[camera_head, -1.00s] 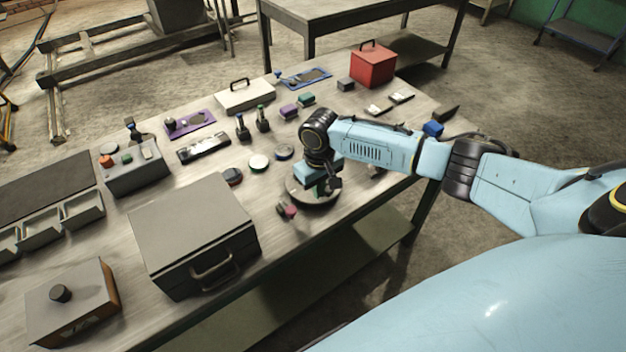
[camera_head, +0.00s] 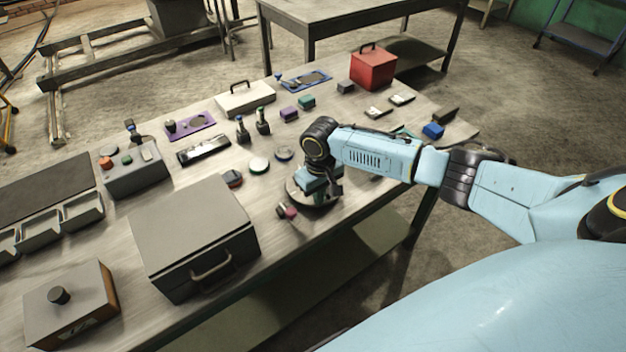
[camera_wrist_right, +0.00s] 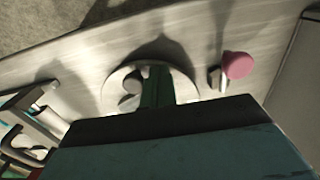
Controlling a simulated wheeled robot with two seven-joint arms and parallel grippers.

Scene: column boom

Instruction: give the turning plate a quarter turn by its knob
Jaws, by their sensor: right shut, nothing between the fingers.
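The turning plate (camera_head: 294,191) is a pale round disc lying flat near the front edge of the workbench, and my right arm partly covers it. In the right wrist view the plate (camera_wrist_right: 183,91) shows more clearly, with a small grey knob (camera_wrist_right: 131,86) on its left part. My right gripper (camera_head: 322,202) points down over the plate. Its green finger (camera_wrist_right: 156,86) shows beside the knob, to its right. The gripper is shut with nothing held. Whether it touches the knob or plate I cannot tell. My left gripper is not in view.
A large grey case (camera_head: 192,226) stands further left. Round pads (camera_head: 259,165) and a red box (camera_head: 373,68) are farther back. The bench's front edge is close by.

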